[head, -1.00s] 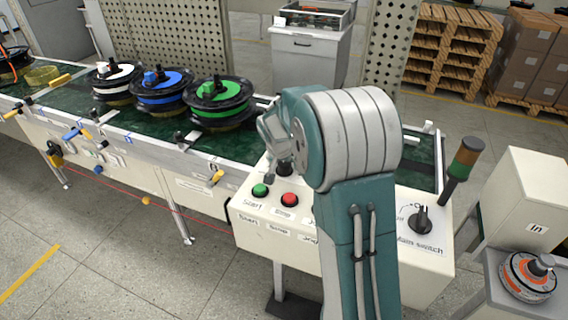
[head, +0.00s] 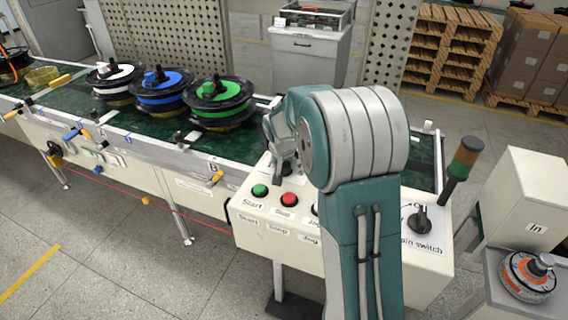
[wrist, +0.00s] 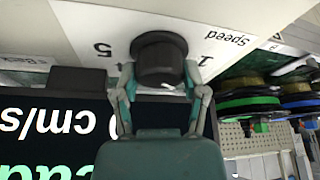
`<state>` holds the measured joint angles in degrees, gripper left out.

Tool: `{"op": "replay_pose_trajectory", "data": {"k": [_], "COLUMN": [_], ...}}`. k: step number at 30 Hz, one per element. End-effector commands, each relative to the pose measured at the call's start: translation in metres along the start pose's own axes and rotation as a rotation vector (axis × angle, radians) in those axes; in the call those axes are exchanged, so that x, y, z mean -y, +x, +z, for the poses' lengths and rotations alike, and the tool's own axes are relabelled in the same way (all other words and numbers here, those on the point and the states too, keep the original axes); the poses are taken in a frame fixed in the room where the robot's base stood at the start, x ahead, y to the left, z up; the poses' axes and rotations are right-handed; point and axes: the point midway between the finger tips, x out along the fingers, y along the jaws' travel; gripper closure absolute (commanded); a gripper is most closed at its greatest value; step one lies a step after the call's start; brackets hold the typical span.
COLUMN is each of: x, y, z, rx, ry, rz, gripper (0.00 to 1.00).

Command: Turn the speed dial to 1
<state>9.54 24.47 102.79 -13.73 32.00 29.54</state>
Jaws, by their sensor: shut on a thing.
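The black speed dial (wrist: 160,62) stands on the white panel, seen upside down in the wrist view. The label "Speed" and the digit 1 are to its right, and the digit 5 is to its left. A short white mark shows on the dial's lower edge, a little right of its middle. My gripper (wrist: 158,78) is shut on the dial, one finger on each side. In the head view my gripper (head: 283,160) reaches down to the control box (head: 290,250), partly hidden by my arm.
Green start (head: 260,191) and red stop (head: 289,199) buttons sit on the box near my arm. The main switch (head: 420,219) and a signal lamp (head: 463,165) are right. Several spools (head: 220,100) stand on the green conveyor. A display (wrist: 50,125) is beside the dial.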

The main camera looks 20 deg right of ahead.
Motion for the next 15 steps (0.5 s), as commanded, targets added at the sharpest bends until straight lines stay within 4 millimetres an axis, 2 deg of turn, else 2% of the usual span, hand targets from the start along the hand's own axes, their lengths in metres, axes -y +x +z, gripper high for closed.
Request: {"op": "replay_pose_trajectory", "data": {"k": [15], "x": [-0.0001], "y": [0.002], "z": [0.0019], "rx": [0.005], "ry": [-0.345], "rz": [-0.144], "gripper": [0.92]}}
